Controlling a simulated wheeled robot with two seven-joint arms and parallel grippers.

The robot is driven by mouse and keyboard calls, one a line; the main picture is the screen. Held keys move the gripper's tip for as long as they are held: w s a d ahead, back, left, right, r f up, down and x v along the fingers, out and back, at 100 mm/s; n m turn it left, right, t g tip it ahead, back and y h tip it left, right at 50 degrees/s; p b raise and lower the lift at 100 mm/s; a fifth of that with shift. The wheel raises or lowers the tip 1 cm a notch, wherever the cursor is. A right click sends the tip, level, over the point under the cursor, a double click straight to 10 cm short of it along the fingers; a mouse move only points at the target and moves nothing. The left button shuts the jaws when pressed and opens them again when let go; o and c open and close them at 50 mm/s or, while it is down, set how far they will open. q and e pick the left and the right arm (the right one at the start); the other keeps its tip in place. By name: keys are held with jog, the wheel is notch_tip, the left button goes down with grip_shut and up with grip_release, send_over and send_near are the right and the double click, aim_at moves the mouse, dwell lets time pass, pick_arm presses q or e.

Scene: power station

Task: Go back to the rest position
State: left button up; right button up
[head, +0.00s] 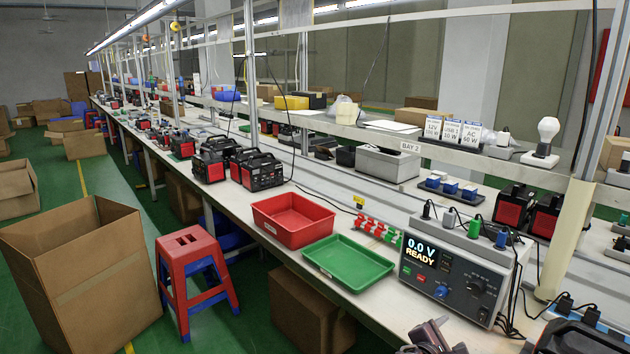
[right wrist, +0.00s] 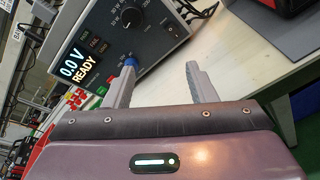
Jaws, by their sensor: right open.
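My right gripper (head: 436,335) shows at the bottom edge of the head view, low in front of the grey test unit. In the right wrist view its two grey fingers (right wrist: 161,78) stand apart with nothing between them. The test unit (head: 455,270) reads "0.0 V READY" and stands on the bench; it also shows beyond the fingers in the right wrist view (right wrist: 125,40). From these views I cannot tell whether the left finger touches the unit or only overlaps its blue knob. My left gripper is not in view.
A green tray (head: 348,287) and a red bin (head: 257,222) stand on the bench left of the unit. A dark device with plugged cables (head: 580,338) is at the bottom right. A red stool (head: 190,240) and an open carton (head: 90,285) stand on the floor.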

jog(key=s+a+f+m+g+y, duration=0.1)
jog(key=s+a+f+y, duration=0.3)
jog(key=a, duration=0.5)
jog(key=s+a+f+g+y, duration=0.15)
jog(key=s+a+f, duration=0.25)
jog(key=s+a, duration=0.4)
jog(key=s+a+r+m+g+y, duration=0.35)
jog(key=s+a+m+y, duration=0.35)
jog(key=s+a, duration=0.3)
jog(key=s+d+m+g, duration=0.1)
jog(key=s+d+m, duration=0.4)
jog(key=d, duration=0.4)
jog(key=s+d+m, duration=0.4)
jog(key=s+d, duration=0.1)
jog(key=d, duration=0.3)
notch_tip(320, 180, down, 28)
jog(key=s+g, duration=0.1)
jog(key=s+d+f+g+h, duration=0.1)
jog(key=s+d+f, duration=0.2)
jog(key=s+f, duration=1.6)
jog(key=shift+s+f+n+g, duration=0.3)
jog(key=shift+s+f, duration=0.05)
jog(key=shift+s, duration=0.35)
